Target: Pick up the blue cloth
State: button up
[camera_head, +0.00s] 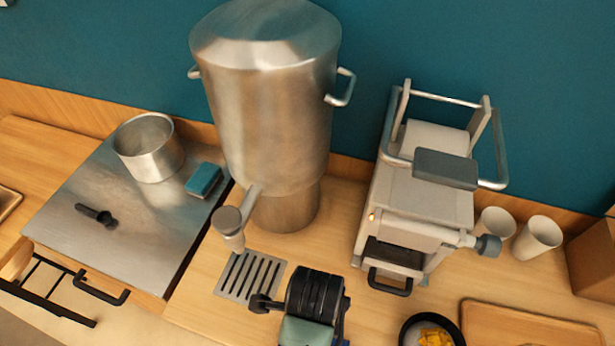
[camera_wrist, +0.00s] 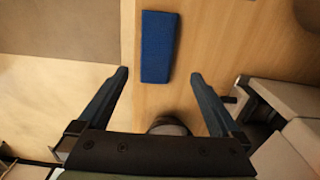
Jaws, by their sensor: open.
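The blue cloth (camera_wrist: 159,47) shows in the wrist view as a flat, dark blue rectangle. It lies on the wooden counter near the counter's left edge in that view. My gripper (camera_wrist: 158,74) is open, with one finger on either side of the cloth's lower end in the picture and nothing held between them. Whether the fingers are level with the cloth or above it, I cannot tell. In the head view, my wrist (camera_head: 315,300) is at the bottom centre and the fingertips are hidden. I cannot make out the cloth there with certainty.
A teal block (camera_head: 204,180) and a steel pot (camera_head: 149,148) sit on the metal plate (camera_head: 120,225) at left. A large steel urn (camera_head: 268,100) and a grey machine (camera_head: 425,195) stand behind my wrist. A bowl (camera_head: 432,331) with yellow pieces is at lower right.

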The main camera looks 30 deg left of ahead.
jog(key=f, duration=0.6)
jog(key=shift+s+d+f, duration=0.3)
jog(key=shift+s+d, duration=0.05)
jog(key=shift+s, duration=0.05)
jog(key=shift+w+f+p, duration=0.15)
jog(key=shift+f+p, duration=0.2)
jog(key=shift+f, duration=1.2)
jog(key=shift+w+f+p, duration=0.1)
jog(key=shift+f+p, duration=0.2)
jog(key=shift+f, duration=1.2)
jog(key=c, duration=1.1)
jog(key=shift+r, duration=0.1)
notch_tip(320, 180, up, 10)
jog(key=shift+b, duration=0.3)
